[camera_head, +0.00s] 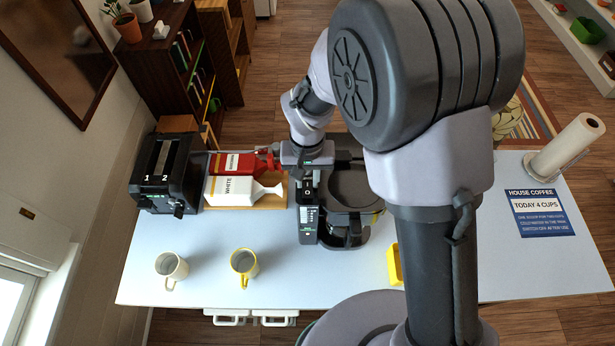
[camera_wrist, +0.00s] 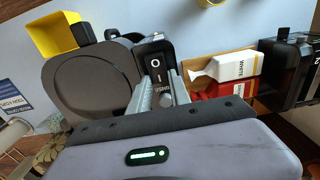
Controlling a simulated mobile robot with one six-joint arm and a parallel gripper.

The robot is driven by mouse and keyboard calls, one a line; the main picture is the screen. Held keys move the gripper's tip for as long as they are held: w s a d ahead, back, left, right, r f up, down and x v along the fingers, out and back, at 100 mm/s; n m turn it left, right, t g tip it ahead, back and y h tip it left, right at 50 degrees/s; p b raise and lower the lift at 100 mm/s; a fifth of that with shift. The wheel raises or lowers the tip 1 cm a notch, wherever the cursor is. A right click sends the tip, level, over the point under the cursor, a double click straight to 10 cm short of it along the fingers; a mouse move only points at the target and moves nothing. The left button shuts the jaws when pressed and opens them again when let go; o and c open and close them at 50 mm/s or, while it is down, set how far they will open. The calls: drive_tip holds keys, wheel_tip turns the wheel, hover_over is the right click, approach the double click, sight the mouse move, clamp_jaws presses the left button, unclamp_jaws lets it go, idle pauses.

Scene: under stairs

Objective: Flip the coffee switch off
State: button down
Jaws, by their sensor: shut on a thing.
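The black coffee machine (camera_head: 350,192) stands on the pale table under my arm. It also shows in the wrist view (camera_wrist: 85,85), with its round top to the left of a narrow control panel. The coffee switch (camera_wrist: 157,70), marked O and I, is on that panel. My gripper (camera_wrist: 160,85) points down at the panel, one finger on each side of its near part, just below the marks. The fingers are shut on the switch part; their exact contact is partly hidden. In the head view my gripper (camera_head: 308,168) is above the panel's far end.
Two mugs (camera_head: 170,267) (camera_head: 244,263) stand at the front left. A yellow box (camera_head: 394,264) and a blue sign (camera_head: 541,212) are to the right.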

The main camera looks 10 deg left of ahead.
drive_tip(key=f+t+b, duration=0.1)
drive_tip(key=b, duration=0.3)
drive_tip(key=t+b, duration=0.1)
drive_tip(key=b, duration=0.2)
drive_tip(key=shift+s+y, duration=0.15)
drive_tip(key=shift+y, duration=0.15)
drive_tip(key=b, duration=0.2)
drive_tip(key=t+b, duration=0.1)
drive_tip(key=b, duration=0.1)
drive_tip(key=shift+s+d+r, duration=0.1)
drive_tip(key=shift+s+r, duration=0.1)
drive_tip(key=shift+s, duration=0.05)
drive_tip(key=shift+s+r+t+b, duration=0.15)
drive_tip(key=shift+r+t+b, duration=0.35)
drive_tip(key=shift+b, duration=0.45)
drive_tip(key=c, duration=1.2)
unclamp_jaws()
